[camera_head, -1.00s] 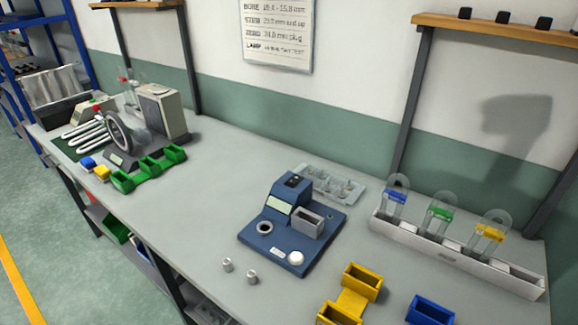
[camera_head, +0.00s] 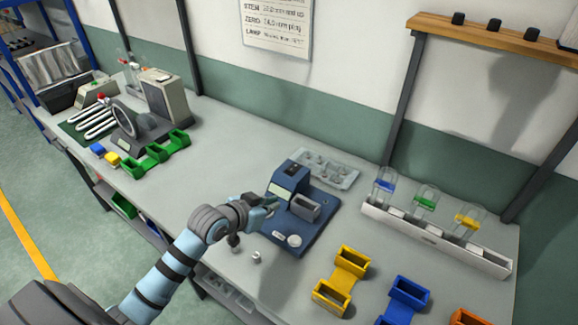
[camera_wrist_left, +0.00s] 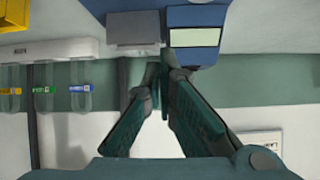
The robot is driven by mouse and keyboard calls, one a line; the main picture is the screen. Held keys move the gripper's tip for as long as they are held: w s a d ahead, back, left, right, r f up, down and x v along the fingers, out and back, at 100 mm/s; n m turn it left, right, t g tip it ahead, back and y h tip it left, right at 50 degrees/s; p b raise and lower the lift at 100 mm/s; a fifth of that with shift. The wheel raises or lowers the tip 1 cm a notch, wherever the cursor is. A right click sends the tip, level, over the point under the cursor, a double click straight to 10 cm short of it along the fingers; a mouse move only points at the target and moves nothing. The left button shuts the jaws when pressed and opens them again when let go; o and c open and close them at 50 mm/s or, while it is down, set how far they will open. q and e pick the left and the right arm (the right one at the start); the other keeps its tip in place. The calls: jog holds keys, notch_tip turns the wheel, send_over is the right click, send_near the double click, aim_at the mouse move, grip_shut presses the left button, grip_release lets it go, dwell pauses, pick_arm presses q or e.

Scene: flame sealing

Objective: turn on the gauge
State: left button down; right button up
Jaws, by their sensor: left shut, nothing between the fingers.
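The gauge (camera_head: 318,222) is a blue device on the workbench. It has a raised housing with a pale screen, a grey open-topped block and a round white button (camera_head: 294,240) on its front part. My left gripper (camera_head: 272,203) is shut and empty, over the gauge's left side, close to the housing; I cannot tell whether it touches. It hides the gauge's round ring. In the left wrist view, upside down, the shut fingertips (camera_wrist_left: 160,78) point toward the gauge (camera_wrist_left: 196,55), whose pale screen shows no readable digits. My right gripper is not in view.
Small metal plugs (camera_head: 256,257) stand in front of the gauge. A clear tray (camera_head: 345,181) lies behind it. Yellow bins (camera_head: 350,265) and blue bins (camera_head: 408,296) stand at the front right. A white rack (camera_head: 435,240) holds clear tubes. Green bins (camera_head: 150,165) stand left.

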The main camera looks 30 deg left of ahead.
pick_arm(q)
jog(key=w+a+r+t, duration=0.2)
jog(key=w+a+r, duration=0.2)
jog(key=w+r, duration=0.2)
notch_tip(320, 180, up, 2)
jog(key=shift+w+r+n+t, duration=0.1)
jog(key=shift+w+n+t, duration=0.2)
jog(key=shift+w+t, duration=0.1)
jog(key=b, duration=0.2)
send_over(291, 172)
notch_tip(291, 172, down, 4)
jog(key=shift+f, duration=0.1)
jog(key=f, duration=0.2)
jog(key=shift+s+a+f, duration=0.15)
jog(key=shift+s+f, duration=0.1)
jog(key=shift+f, duration=0.1)
jog(key=shift+s+a+f, duration=0.1)
jog(key=shift+s+f, duration=0.1)
jog(key=shift+f, duration=0.25)
